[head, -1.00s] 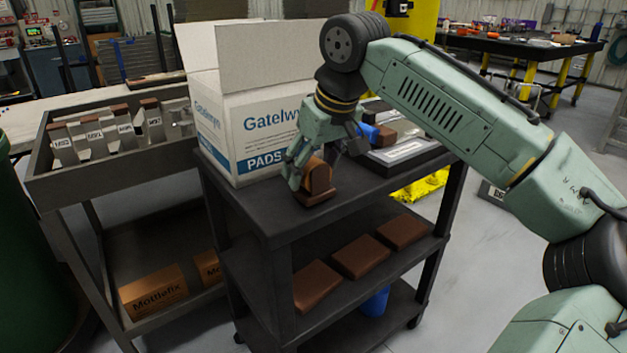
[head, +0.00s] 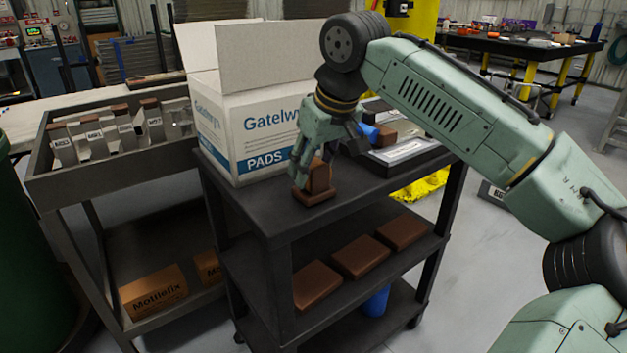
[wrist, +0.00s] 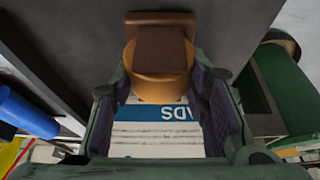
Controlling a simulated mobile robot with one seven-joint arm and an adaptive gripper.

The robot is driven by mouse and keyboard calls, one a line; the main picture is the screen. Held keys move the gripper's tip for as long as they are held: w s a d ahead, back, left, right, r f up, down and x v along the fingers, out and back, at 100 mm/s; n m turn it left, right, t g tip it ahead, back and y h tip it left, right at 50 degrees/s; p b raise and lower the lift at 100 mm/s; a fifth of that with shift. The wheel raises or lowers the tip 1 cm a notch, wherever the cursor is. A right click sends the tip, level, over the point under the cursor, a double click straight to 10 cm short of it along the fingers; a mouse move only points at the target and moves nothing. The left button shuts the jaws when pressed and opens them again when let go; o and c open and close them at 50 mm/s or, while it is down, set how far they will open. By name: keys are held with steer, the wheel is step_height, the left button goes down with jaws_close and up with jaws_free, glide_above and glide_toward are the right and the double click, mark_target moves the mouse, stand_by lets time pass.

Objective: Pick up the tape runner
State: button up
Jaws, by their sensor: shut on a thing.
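The tape runner (head: 319,181) is a brown piece with an upright part on a flat base. It stands at the front of the black cart's top, by the white carton. My gripper (head: 311,172) reaches down over it and is shut on its upright part. In the wrist view, the tape runner (wrist: 160,72) shows a rounded tan part and a brown block end between my two fingers (wrist: 162,90). In the head view, the fingers hide part of its left side. Its base looks to be at the cart top; I cannot tell any gap.
The open white carton (head: 265,135) stands close behind my gripper. A grey bin (head: 85,185) of labelled pieces is at the left. Brown blocks (head: 361,257) lie on the cart's lower shelf.

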steer(key=shift+r, duration=0.15)
step_height(320, 180, up, 4)
steer(key=shift+f, duration=0.25)
steer(key=s+a, duration=0.3)
steer(key=a, duration=0.1)
steer(key=s+a+b, duration=0.1)
steer(key=s+a, duration=0.3)
steer(key=s+a+r, duration=0.1)
steer(key=s+a, duration=0.2)
steer(key=a, duration=0.1)
steer(key=shift+s+r+b, duration=0.1)
steer(key=shift+s+b, duration=0.2)
steer(key=shift+b, duration=0.1)
steer(key=o, duration=0.8)
steer(key=shift+c, duration=0.2)
steer(key=c, duration=0.5)
steer(key=shift+o, duration=0.2)
